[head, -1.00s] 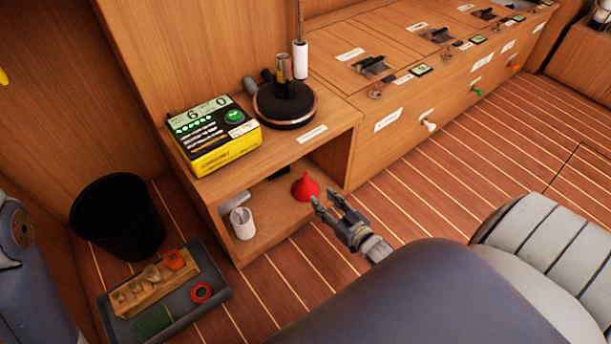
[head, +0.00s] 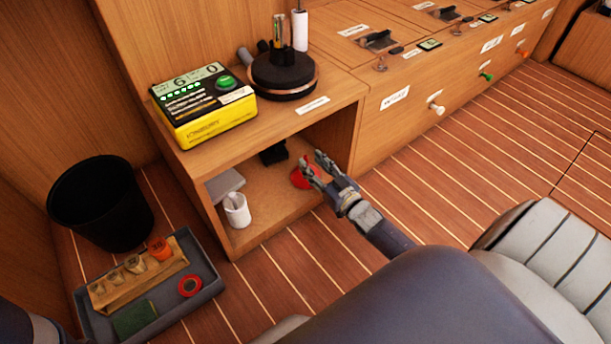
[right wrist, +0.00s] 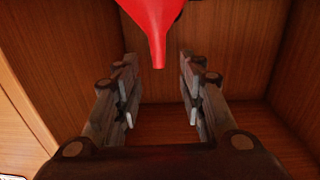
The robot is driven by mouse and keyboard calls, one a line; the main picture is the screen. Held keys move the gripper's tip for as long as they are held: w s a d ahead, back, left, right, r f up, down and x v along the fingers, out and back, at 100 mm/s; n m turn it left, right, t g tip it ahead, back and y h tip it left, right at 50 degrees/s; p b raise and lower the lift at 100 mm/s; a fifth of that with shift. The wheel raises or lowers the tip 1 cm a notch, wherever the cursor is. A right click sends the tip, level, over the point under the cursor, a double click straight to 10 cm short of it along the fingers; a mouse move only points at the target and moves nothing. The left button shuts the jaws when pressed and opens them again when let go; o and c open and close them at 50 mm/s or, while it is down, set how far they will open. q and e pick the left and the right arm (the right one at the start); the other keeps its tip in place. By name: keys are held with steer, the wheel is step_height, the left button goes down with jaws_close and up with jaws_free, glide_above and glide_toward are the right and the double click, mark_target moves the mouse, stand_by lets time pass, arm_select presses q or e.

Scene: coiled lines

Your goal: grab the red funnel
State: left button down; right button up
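The red funnel (head: 300,179) is in the open lower compartment of the wooden cabinet, near its right front; my gripper partly hides it in the head view. In the right wrist view the funnel (right wrist: 157,25) shows at the top, its narrow spout between the tips of my fingers, with gaps on both sides. My right gripper (head: 312,163) is open and empty at the compartment's opening, right by the funnel; its spread fingers also show in the right wrist view (right wrist: 158,72). My left gripper is not in view.
A white cup (head: 237,211), a grey box (head: 224,184) and a dark object (head: 273,153) share the compartment. A yellow device (head: 205,108) stands on top. A black bin (head: 101,203) and a grey tray (head: 207,268) are on the floor at left.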

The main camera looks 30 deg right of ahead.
mark_target(307, 158)
steer(key=w+b, duration=0.2)
steer(key=w, duration=0.1)
steer(key=shift+w+f+b, duration=0.1)
steer(key=shift+f+b, duration=0.2)
steer(key=shift+b, duration=0.05)
steer(key=shift+w+r, duration=0.15)
steer(key=shift+w, duration=0.5)
jaws_close()
